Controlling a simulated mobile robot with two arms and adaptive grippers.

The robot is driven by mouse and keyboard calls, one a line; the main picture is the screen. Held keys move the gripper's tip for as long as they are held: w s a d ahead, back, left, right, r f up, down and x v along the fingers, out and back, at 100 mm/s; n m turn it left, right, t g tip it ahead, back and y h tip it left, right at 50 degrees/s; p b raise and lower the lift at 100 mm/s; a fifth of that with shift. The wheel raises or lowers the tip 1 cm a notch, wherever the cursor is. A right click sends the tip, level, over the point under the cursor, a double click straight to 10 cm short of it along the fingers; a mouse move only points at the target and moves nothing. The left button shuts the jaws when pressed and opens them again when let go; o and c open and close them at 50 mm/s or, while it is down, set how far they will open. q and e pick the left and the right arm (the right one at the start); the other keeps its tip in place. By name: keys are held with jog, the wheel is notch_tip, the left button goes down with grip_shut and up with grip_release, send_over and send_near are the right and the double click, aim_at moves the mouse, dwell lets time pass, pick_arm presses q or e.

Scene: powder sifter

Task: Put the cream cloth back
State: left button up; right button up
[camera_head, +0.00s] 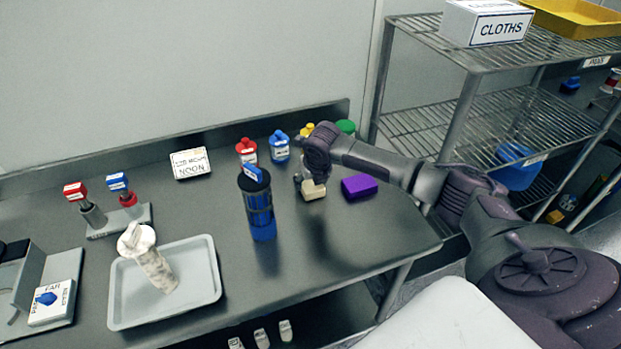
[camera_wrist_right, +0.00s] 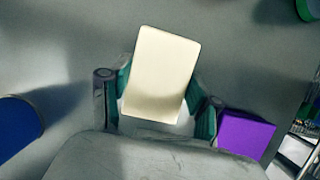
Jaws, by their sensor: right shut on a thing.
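The cream cloth (camera_head: 314,190) is a small cream block at the right part of the steel table. My right gripper (camera_head: 311,178) is over it with the fingers around it. In the right wrist view the cream cloth (camera_wrist_right: 163,75) sits between the two teal-padded fingers of the gripper (camera_wrist_right: 160,105), which are shut on it. I cannot tell whether the cloth touches the table. A white box marked CLOTHS (camera_head: 487,22) stands on the top shelf of the wire rack at the upper right. My left gripper is not in view.
A purple block (camera_head: 359,186) lies close right of the gripper. A blue-and-black sifter (camera_head: 257,204) stands to the left. Red-, blue-, yellow- and green-topped containers line the back. A grey tray (camera_head: 205,262) holds a whitish cylinder (camera_head: 154,268). The wire rack (camera_head: 470,60) stands right of the table.

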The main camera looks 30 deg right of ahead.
jog(key=shift+f, duration=0.15)
jog(key=o, duration=1)
jog(key=b+v, duration=0.1)
jog(key=v, duration=1.1)
